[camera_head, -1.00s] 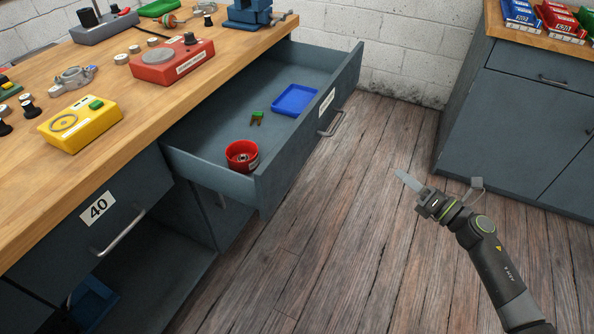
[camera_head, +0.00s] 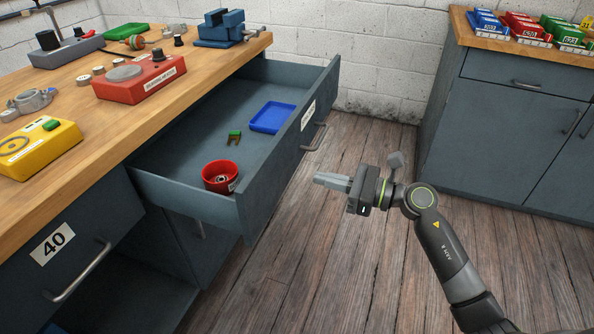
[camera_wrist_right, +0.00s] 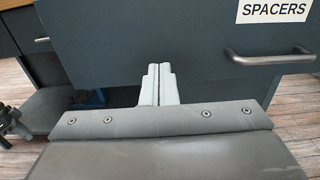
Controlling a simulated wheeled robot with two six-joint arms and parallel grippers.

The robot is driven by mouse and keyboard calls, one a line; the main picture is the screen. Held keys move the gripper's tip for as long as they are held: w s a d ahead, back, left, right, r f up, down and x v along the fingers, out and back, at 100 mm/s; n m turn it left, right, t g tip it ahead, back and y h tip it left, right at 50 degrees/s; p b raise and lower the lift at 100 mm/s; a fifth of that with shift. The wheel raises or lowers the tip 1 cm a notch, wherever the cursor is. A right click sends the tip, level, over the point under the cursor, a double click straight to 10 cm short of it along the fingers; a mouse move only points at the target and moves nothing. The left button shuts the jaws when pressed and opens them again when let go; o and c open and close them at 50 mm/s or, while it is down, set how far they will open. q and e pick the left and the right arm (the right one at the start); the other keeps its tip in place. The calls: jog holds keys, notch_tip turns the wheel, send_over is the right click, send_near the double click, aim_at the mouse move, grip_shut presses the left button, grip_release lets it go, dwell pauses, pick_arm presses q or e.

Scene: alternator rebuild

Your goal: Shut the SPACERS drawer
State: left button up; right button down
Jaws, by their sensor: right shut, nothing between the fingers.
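The SPACERS drawer (camera_head: 262,196) stands pulled out from the wooden-topped bench in the head view. It holds a red round bowl (camera_head: 220,177), a small green-topped part (camera_head: 234,137) and a blue tray (camera_head: 272,117). Its front faces right, with a bar handle (camera_head: 315,137) and a white label (camera_head: 308,114). The right wrist view shows the label reading SPACERS (camera_wrist_right: 274,10) and the handle (camera_wrist_right: 270,57) to the right. My right gripper (camera_head: 318,180) is shut and empty, pointing at the drawer front, with a gap in the head view.
The bench top (camera_head: 85,115) carries a red device (camera_head: 140,78), a yellow device (camera_head: 38,148) and a blue vise (camera_head: 222,28). A second cabinet (camera_head: 505,115) stands at right. Wooden floor (camera_head: 340,265) lies open between.

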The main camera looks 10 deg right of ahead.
aim_at(284, 169)
jog(key=x, duration=0.7)
dwell(0.3)
